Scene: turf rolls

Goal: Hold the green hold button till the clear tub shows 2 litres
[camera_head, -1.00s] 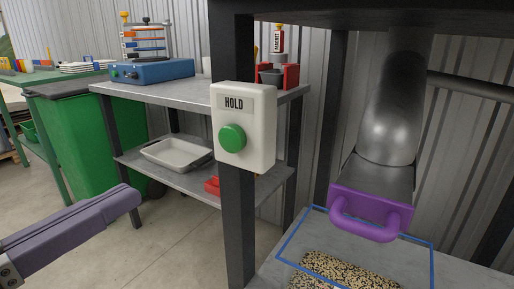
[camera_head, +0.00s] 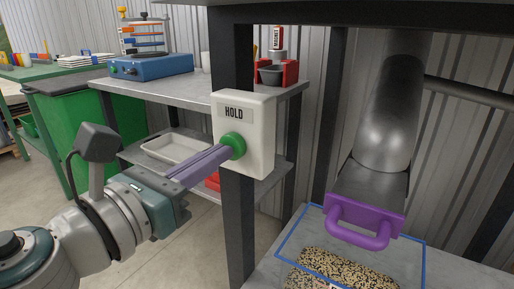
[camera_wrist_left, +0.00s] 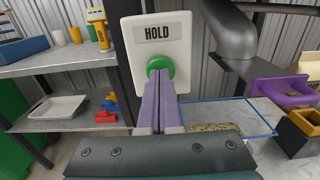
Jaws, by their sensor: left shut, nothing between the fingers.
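The green hold button (camera_head: 233,146) sits on a white box marked HOLD (camera_head: 258,120), fixed to a dark post. My left gripper (camera_head: 226,151) is shut and empty, its purple fingertips at the button's face. In the left wrist view the fingertips (camera_wrist_left: 160,76) meet the lower part of the button (camera_wrist_left: 161,66); how far it is pressed cannot be told. A blue outline, apparently the rim of the clear tub (camera_head: 421,255), lies below the chute, with speckled seed (camera_head: 335,268) inside. No litre reading is legible. My right gripper is out of view.
A grey metal chute (camera_head: 388,125) with a purple handle (camera_head: 360,233) hangs over the tub. Left of the post, a shelf unit (camera_head: 215,87) holds a blue device (camera_head: 150,66) and a white tray (camera_head: 165,150). A green bin (camera_head: 75,140) stands further left.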

